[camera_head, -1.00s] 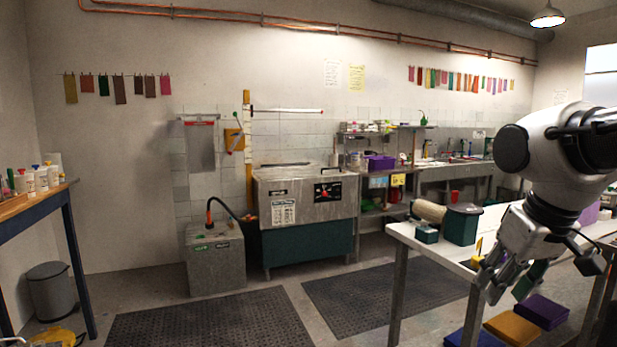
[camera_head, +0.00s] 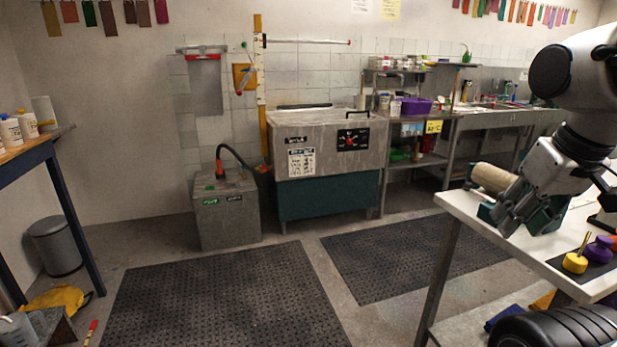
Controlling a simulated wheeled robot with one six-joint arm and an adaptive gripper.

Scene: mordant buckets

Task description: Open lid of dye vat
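The dye vat (camera_head: 330,196) appears to be the steel-topped tank with a teal lower body against the back wall. Its lid (camera_head: 310,118) lies flat and closed on top, with a small dark handle (camera_head: 357,113) at the right end. The front carries a white label and a black panel with a red knob (camera_head: 349,141).
A grey box (camera_head: 226,212) with a black hose stands left of the vat. Dark perforated mats (camera_head: 225,300) cover the floor in front, which is clear. A white table (camera_head: 480,222) with a tan roll fills the right. A blue-legged bench (camera_head: 62,200) and bin (camera_head: 54,246) stand left.

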